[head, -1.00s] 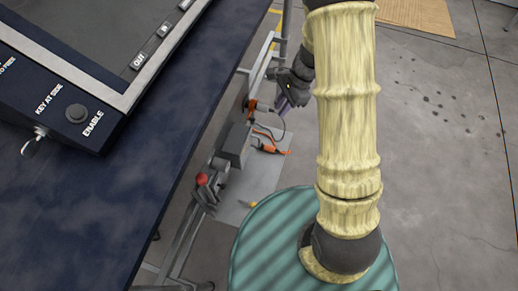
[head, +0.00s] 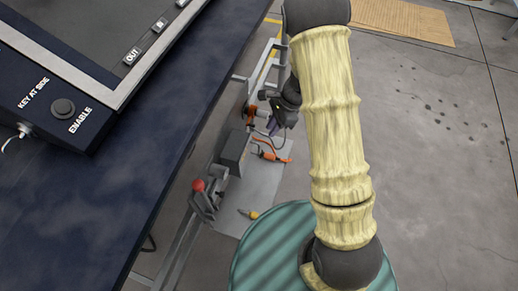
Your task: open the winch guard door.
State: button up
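A grey box-like unit (head: 235,149) stands on a light grey metal plate (head: 262,190) beside the dark blue table. I cannot make out which part is the winch guard door. An orange fitting (head: 250,115) sits on the frame just above the grey unit in the picture. My gripper (head: 271,128) is small and dark, low beside the orange fitting, to the right of the grey unit. Whether it touches anything is unclear. My forearm hides part of the area to its right, and the fingers are too small to tell open from shut.
A dark blue table (head: 120,170) with a control panel (head: 65,105) fills the left. A red knob (head: 198,185) on a lever, an orange tool (head: 270,153) and a yellow-handled tool (head: 250,214) are near the plate. Concrete floor (head: 430,180) is open at right.

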aim_at(259, 153)
jog(key=b+x, duration=0.3)
jog(key=x, duration=0.9)
jog(key=shift+b, duration=0.35)
grip_shut()
